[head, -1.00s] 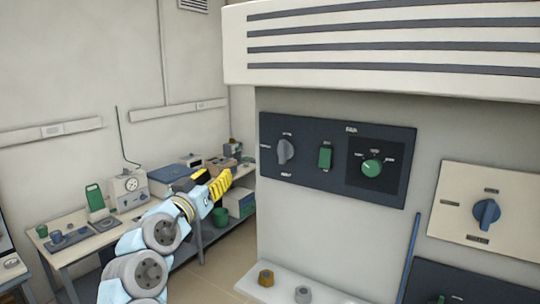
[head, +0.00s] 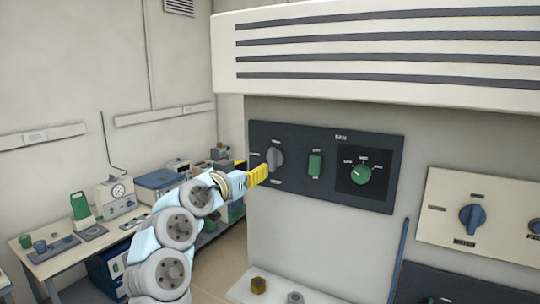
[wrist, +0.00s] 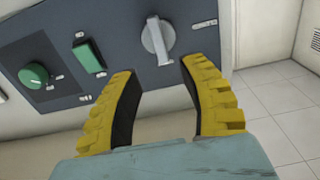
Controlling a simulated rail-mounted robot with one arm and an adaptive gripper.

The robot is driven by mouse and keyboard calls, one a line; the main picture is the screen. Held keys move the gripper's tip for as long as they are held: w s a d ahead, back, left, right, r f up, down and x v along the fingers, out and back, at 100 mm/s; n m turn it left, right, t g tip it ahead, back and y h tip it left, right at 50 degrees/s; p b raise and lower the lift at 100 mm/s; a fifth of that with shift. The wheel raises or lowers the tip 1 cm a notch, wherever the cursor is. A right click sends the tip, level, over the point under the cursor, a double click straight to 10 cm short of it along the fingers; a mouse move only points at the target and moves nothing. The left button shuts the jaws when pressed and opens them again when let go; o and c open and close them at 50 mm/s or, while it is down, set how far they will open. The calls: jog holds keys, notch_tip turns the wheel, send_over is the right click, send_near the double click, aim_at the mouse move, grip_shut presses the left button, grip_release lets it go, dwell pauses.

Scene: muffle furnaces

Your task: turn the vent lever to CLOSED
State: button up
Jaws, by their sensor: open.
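A grey lever knob (head: 274,158) sits at the left end of the dark control panel (head: 227,137) on the furnace front. Small labels surround it, too small to read, so I cannot confirm which one says CLOSED. In the wrist view the grey lever (wrist: 157,40) has a pale bar, slightly tilted from upright. My gripper (head: 258,174) has yellow fingers and is just in front of the panel, beside and slightly below the lever in the head view. In the wrist view my gripper (wrist: 159,70) is open and empty, with the lever just beyond the gap between its fingertips.
A green rocker switch (head: 315,164) and a green round knob (head: 358,174) share the panel. A blue knob (head: 472,218) is on a cream panel at right. Two small nuts lie on the ledge below. A bench (head: 60,262) with instruments stands at left.

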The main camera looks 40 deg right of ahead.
aim_at(270, 158)
jog(key=p+x, duration=0.2)
jog(key=x, duration=0.6)
jog(key=shift+r, duration=0.1)
jog(key=shift+w+d, duration=0.2)
jog(key=shift+d, duration=0.3)
jog(key=shift+c, duration=0.2)
grip_shut()
